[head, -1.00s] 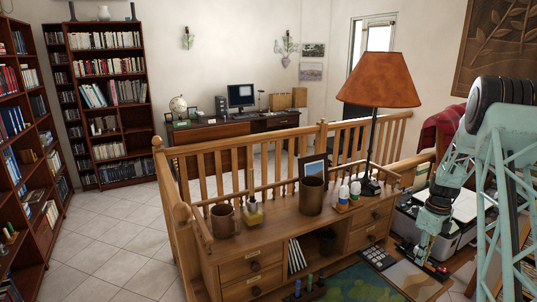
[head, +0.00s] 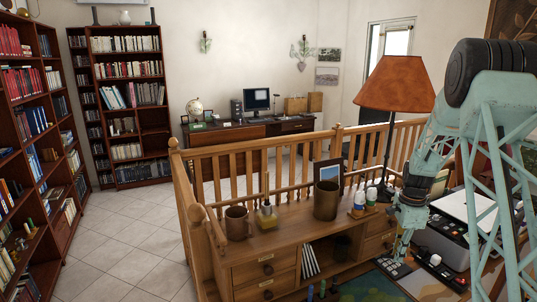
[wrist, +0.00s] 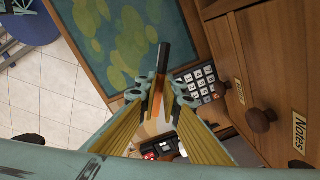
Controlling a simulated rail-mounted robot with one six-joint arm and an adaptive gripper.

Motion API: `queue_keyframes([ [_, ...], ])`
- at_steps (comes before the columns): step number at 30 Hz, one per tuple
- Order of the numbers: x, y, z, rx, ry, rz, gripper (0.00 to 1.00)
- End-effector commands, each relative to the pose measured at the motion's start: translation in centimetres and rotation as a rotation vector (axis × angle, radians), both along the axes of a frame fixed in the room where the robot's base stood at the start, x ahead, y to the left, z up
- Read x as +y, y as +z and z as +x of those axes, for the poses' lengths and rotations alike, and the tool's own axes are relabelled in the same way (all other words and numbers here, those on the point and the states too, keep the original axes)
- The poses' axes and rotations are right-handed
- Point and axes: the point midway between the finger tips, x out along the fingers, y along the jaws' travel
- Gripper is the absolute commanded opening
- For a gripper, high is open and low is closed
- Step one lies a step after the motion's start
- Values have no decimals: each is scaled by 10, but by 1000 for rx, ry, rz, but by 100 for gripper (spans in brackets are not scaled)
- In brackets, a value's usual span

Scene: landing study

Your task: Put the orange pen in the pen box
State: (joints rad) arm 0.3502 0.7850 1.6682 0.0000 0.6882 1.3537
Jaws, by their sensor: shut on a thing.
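My gripper (wrist: 159,87) is shut on the orange pen (wrist: 157,102) in the wrist view. The pen has a long dark end that points away past the fingertips, and its orange part sits between them. In the head view my gripper (head: 401,257) hangs above the desk, close over the calculator; the pen is too small to make out there. A dark tray-like box (wrist: 164,149) with red and white things shows between the fingers in the wrist view. I cannot tell if it is the pen box.
The calculator (head: 388,267) lies by a green patterned mat (wrist: 120,40). A wooden drawer unit (head: 262,276) carries mugs, bottles, a picture frame and a lamp (head: 396,84). Several upright pens (head: 322,288) stand at the front edge. A printer (head: 440,240) is at the right.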

Motion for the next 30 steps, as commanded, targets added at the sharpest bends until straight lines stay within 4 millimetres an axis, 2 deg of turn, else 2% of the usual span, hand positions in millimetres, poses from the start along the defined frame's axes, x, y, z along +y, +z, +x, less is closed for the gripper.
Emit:
queue_keyframes([
  [3,24,8,-1,-1,122,0,0],
  [17,107,35,-11,-1,595,0,0],
  [30,183,59,-30,-1,1046,0,0],
])
